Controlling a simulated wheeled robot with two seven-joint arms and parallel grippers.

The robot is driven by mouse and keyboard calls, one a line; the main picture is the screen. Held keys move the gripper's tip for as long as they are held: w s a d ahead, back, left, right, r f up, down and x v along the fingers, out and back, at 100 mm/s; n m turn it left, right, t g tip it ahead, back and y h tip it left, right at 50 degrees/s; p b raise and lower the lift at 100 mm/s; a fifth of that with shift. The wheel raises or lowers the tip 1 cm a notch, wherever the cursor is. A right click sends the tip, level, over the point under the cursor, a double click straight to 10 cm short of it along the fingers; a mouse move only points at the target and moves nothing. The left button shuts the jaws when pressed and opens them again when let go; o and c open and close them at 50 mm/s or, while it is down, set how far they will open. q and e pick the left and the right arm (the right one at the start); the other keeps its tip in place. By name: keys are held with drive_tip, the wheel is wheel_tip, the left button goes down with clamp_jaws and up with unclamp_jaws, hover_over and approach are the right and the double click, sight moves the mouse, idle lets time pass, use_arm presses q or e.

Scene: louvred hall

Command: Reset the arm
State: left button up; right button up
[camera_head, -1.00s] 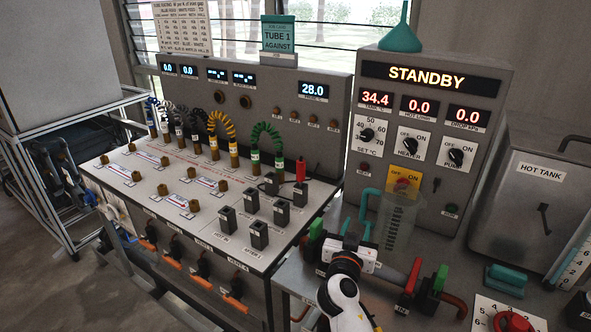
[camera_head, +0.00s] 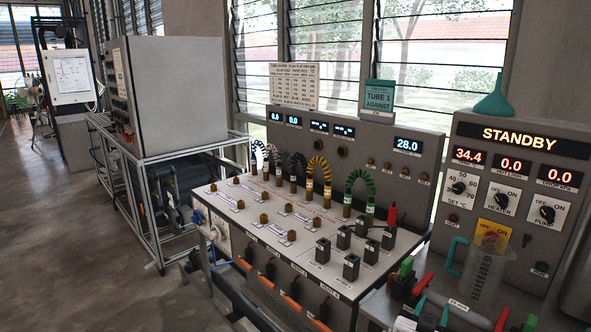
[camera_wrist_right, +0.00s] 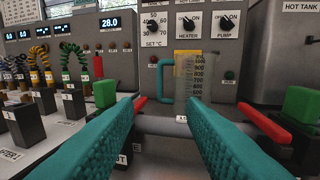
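My right gripper (camera_head: 432,308) shows only as teal fingertips at the bottom edge of the head view, over the bench front. In the right wrist view its two teal fingers (camera_wrist_right: 161,102) stand well apart with nothing between them. They point toward a clear measuring jug (camera_wrist_right: 195,78) with a teal handle, which stands beyond the tips. The jug also shows in the head view (camera_head: 485,272). A red lever (camera_wrist_right: 264,124) and a green block (camera_wrist_right: 302,104) lie to the right of the fingers. My left gripper is in neither current view.
The control box (camera_head: 510,190) reads STANDBY. Left of it is a sloped panel (camera_head: 240,217) with coloured hoses and black blocks. A grey cabinet (camera_head: 180,95) stands on a metal frame. Open floor (camera_head: 80,260) lies at the left.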

drive_tip(key=s+f+n+g+y, duration=0.35)
drive_tip(key=s+f+g, duration=0.25)
drive_tip(key=s+f, duration=0.8)
drive_tip(key=s+a+f+n+g+y, duration=0.1)
drive_tip(key=s+a+n+g+y, duration=0.3)
drive_tip(key=s, duration=0.6)
drive_tip(key=s+a+n+g+y, duration=0.1)
drive_tip(key=s+a+n+y, duration=0.15)
drive_tip(key=s+a, duration=0.45)
wheel_tip(320, 180, down, 24)
drive_tip(key=s+d+g, duration=0.1)
drive_tip(key=s+d, duration=0.1)
drive_tip(key=s+d+f+g, duration=0.1)
drive_tip(key=s+d+f, duration=0.2)
drive_tip(key=s+f, duration=1.4)
drive_tip(key=shift+s+f+m+g, duration=0.3)
drive_tip(key=shift+s+f+g, duration=0.1)
drive_tip(key=shift+f, duration=0.25)
